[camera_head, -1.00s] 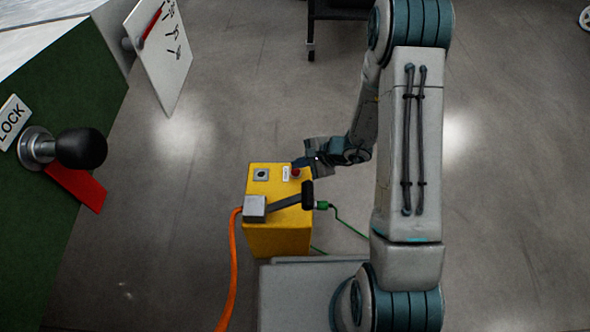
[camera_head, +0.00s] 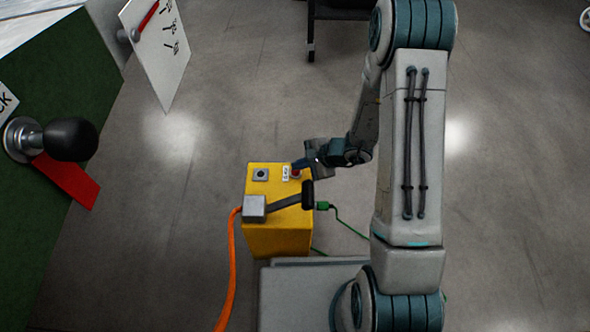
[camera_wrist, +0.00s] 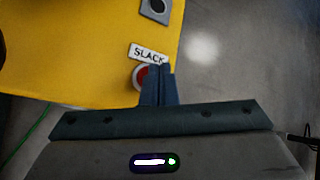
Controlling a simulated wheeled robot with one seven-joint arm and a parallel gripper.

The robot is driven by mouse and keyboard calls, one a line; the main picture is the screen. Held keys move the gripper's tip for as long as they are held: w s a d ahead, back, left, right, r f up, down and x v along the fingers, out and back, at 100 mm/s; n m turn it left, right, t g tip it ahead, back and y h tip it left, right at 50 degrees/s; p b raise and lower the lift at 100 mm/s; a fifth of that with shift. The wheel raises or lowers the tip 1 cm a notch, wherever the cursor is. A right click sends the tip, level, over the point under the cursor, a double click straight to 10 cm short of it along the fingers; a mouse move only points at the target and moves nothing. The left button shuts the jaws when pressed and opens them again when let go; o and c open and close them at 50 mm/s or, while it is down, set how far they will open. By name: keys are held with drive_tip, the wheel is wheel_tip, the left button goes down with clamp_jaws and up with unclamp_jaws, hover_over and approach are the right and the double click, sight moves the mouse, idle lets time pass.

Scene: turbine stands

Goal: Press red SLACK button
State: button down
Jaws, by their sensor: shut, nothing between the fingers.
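The red SLACK button (camera_head: 296,174) sits on the top of a yellow box (camera_head: 262,240), near its far right corner. In the wrist view the red button (camera_wrist: 140,77) shows in a pale ring just below a white SLACK label (camera_wrist: 148,54). My gripper (camera_head: 299,163) is shut and empty. In the wrist view its fingertips (camera_wrist: 160,68) are right beside the button and cover its right part. I cannot tell whether they touch it.
A grey plate with a dark button (camera_head: 260,174) is also on the box top. A lever with a black grip (camera_head: 308,195) crosses the box's near side. An orange cable (camera_head: 232,275) and a green cable (camera_head: 345,225) run from it. A green stand (camera_head: 75,190) with a black knob (camera_head: 70,139) is at the left.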

sight(300, 171)
drive_tip(key=shift+f+b, duration=0.45)
drive_tip(key=shift+b, duration=0.15)
idle(0.4)
drive_tip(key=shift+r, duration=0.1)
drive_tip(key=shift+r+p, duration=0.4)
drive_tip(key=shift+r, duration=0.4)
drive_tip(key=shift+r+p, duration=1.55)
drive_tip(key=shift+r, duration=0.95)
